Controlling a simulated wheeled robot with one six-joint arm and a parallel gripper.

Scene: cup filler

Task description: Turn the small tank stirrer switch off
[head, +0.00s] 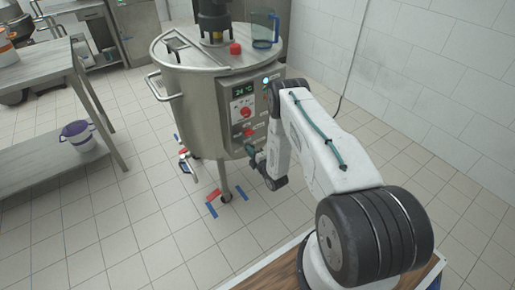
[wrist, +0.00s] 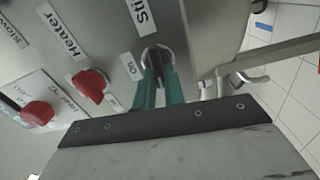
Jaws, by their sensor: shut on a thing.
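The small steel tank (head: 203,105) stands on legs, with a control panel (head: 246,108) on its right side. In the wrist view, the stirrer switch (wrist: 155,51) sits beneath a partly cut-off label starting "Sti" (wrist: 140,14). An "On" label (wrist: 131,66) is beside it. My gripper (wrist: 160,72) has its two teal fingers shut on this switch, which is mostly hidden between the tips. I cannot tell which way the switch is turned. In the head view, my gripper (head: 251,151) is at the panel's lower part.
In the wrist view, a red heater knob (wrist: 89,86) and another red knob (wrist: 38,114) are close to the left. A tap-like fitting (wrist: 245,82) is at the right. A steel table (head: 45,75) stands left; the tiled floor between is mostly open.

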